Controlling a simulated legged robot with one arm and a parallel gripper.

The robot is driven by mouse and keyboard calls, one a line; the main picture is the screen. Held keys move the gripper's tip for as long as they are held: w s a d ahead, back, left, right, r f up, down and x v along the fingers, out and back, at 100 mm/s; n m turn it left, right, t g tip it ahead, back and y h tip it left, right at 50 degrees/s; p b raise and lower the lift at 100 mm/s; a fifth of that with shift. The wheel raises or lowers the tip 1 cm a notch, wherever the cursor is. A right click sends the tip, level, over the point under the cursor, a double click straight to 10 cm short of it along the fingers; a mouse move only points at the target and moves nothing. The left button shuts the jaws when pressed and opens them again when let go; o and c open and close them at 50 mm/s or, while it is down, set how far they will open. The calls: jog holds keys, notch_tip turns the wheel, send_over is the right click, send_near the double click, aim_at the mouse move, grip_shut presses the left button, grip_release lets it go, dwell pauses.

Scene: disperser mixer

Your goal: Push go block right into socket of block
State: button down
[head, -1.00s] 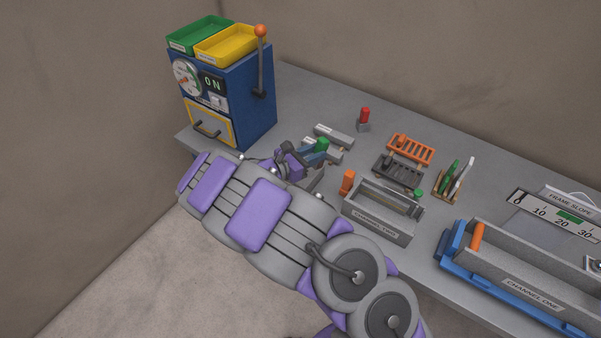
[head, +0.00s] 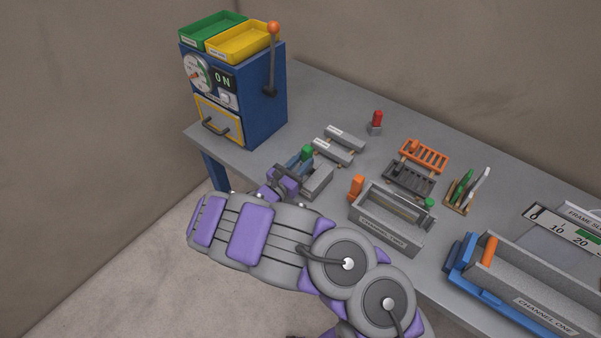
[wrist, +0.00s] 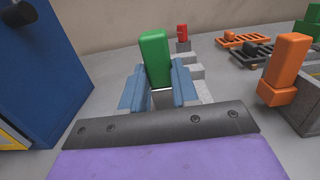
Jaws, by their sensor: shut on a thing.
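My gripper (wrist: 157,92) has its blue fingers on either side of the green-handled block (wrist: 155,58) and is shut on it. The handle stands nearly upright and also shows in the head view (head: 306,152). The lower part of this block is hidden by the fingers and wrist. A grey block (head: 317,182) lies on the table close to the right of my gripper (head: 296,160). I cannot see a socket in it from here. Two labelled grey bars (head: 345,137) lie just behind the gripper.
The blue machine (head: 262,105) stands to the left. A red-handled block (head: 376,122), an orange-handled piece (head: 356,187), the grey channel (head: 385,222) and orange and black racks (head: 424,155) are to the right. The table is clear between machine and bars.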

jog(key=f, duration=0.1)
jog(key=d+f, duration=0.1)
jog(key=f, duration=0.1)
jog(key=shift+s+d+f+b, duration=0.1)
jog(key=shift+f+b, duration=0.1)
jog(key=shift+b, duration=0.2)
jog(key=shift+f, duration=0.3)
jog(key=shift+a, duration=0.35)
jog(key=c, duration=1.1)
grip_release()
jog(key=shift+a, duration=0.1)
jog(key=shift+o, duration=1.3)
jog(key=shift+d, duration=0.25)
jog(key=shift+a+r, duration=0.1)
